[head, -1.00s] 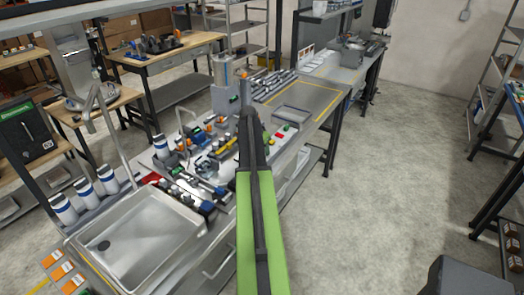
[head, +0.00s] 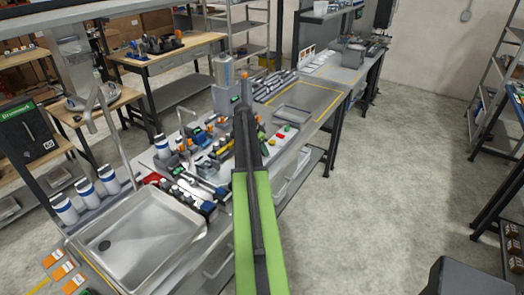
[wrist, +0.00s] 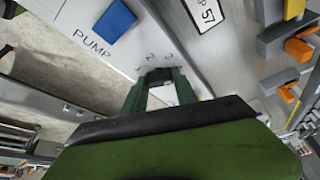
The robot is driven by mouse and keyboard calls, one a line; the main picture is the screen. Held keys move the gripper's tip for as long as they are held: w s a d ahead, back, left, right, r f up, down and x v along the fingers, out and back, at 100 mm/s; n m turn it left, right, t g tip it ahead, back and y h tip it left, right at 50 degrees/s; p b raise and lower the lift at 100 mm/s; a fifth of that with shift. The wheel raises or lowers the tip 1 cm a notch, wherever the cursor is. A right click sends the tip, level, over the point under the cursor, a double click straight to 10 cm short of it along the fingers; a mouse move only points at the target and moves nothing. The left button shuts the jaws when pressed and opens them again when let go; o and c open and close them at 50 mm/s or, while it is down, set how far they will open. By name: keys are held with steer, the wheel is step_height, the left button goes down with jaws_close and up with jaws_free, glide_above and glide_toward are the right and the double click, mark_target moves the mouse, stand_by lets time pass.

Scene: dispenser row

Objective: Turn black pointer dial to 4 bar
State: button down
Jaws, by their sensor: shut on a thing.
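In the wrist view, my gripper (wrist: 164,74) has its two green fingers shut on a small dark piece (wrist: 160,72), which looks like the black pointer dial. The fingertips hide most of it. Printed marks, including 2 and 3, curve around it on a pale panel (wrist: 135,45). The pointer's tip and the 4 mark cannot be made out. In the head view, my own arm reaches over the bench and covers the dial.
A blue block (wrist: 114,21) sits near the PUMP lettering. In the head view, a sink (head: 140,240) is at front left and a control box with coloured buttons (head: 284,134) lies right of my arm.

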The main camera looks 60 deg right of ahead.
steer(key=c, duration=1)
jaws_free()
steer(key=shift+o, duration=0.2)
steer(key=p+v, duration=1.6)
steer(key=v, duration=0.1)
steer(key=shift+r, duration=0.2)
steer(key=shift+s+a, duration=0.1)
